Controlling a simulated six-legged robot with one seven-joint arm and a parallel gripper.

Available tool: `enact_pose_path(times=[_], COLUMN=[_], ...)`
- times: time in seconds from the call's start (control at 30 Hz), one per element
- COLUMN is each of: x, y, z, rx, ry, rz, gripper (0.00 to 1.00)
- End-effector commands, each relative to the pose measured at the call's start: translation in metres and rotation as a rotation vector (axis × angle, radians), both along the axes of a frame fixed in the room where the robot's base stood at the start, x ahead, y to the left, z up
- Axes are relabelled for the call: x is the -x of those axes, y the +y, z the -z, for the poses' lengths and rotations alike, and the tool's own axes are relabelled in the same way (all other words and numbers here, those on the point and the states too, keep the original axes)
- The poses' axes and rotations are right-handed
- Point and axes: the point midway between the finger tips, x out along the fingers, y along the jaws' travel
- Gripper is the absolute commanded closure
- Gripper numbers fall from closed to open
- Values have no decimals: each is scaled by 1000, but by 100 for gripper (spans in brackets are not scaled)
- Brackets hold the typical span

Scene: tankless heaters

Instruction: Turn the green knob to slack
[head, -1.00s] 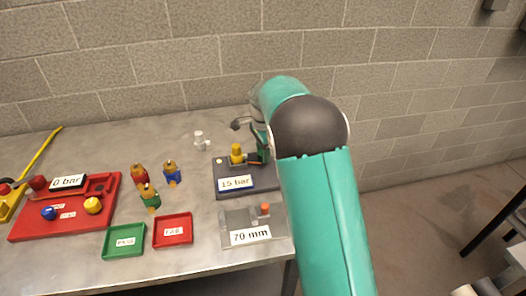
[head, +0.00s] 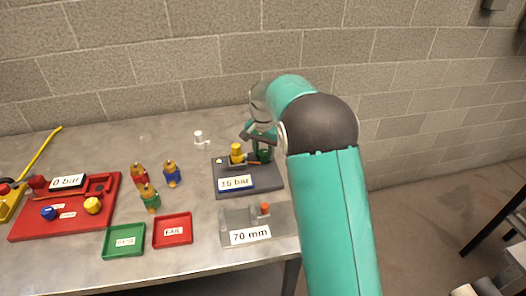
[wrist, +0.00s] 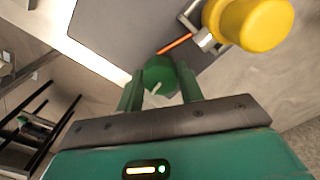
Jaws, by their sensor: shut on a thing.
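The green knob (wrist: 159,72) is between the two green fingers of my gripper (wrist: 160,80) in the wrist view, and the gripper is shut on it. A pale pointer mark shows on the knob's near side. In the head view the green knob (head: 264,153) sits at the right of a dark grey block with a "15 bar" label (head: 236,183), below my gripper (head: 262,140). My arm hides part of that side. A yellow part (wrist: 250,22) stands beside the knob, with an orange rod (wrist: 174,44) between them.
Left are a red panel labelled "0 bar" (head: 22,226), several coloured valves, and green (head: 106,252) and red (head: 157,241) trays. A grey "70 mm" fixture (head: 232,217) lies in front of the block. A small white fitting (head: 198,137) stands behind. A block wall backs the table.

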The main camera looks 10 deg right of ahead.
Motion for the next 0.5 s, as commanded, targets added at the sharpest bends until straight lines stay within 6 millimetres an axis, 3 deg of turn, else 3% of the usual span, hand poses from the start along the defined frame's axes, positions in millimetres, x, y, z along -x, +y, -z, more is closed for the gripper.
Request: enact_pose_path(times=[0.5], x=[0], y=[-2], z=[-1], rx=[0], ry=[-1], rz=[-487], gripper=[86])
